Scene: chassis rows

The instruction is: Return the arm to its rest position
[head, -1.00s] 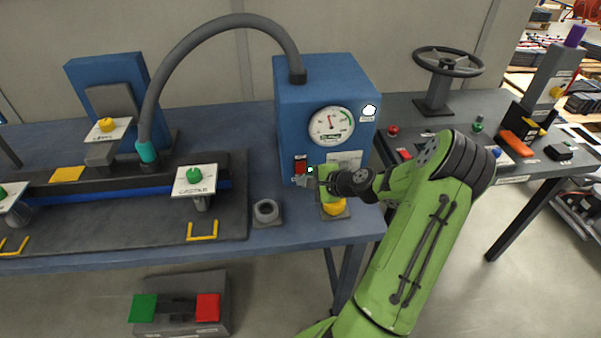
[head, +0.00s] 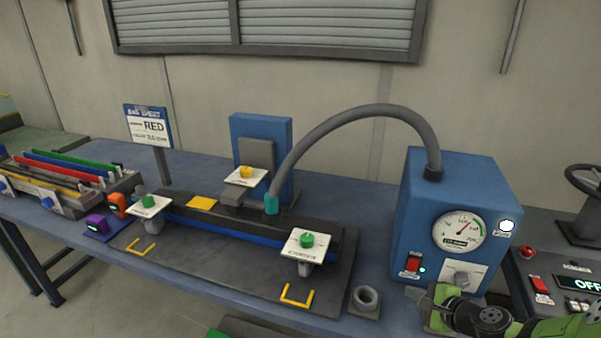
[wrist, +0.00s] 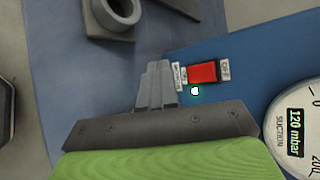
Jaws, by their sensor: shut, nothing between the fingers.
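My green arm reaches in from the lower right of the head view. My gripper (head: 422,292) is near the front of the blue suction box (head: 410,200), just below its red switch (head: 412,262). In the wrist view my gripper (wrist: 157,75) has its fingers together with nothing between them. The red switch (wrist: 202,73) is close to the fingertips there, with a lit cyan-white light (wrist: 194,91) beside it. I cannot tell whether the fingers touch the box.
The gauge (wrist: 302,130) reads 120 mbar. A grey ring holder (head: 366,298) stands left of my gripper. A grey hose (head: 350,112) arches from the box to the fixture (head: 340,270). A sign (head: 150,126) reads RED. An OFF display (head: 585,284) is at right.

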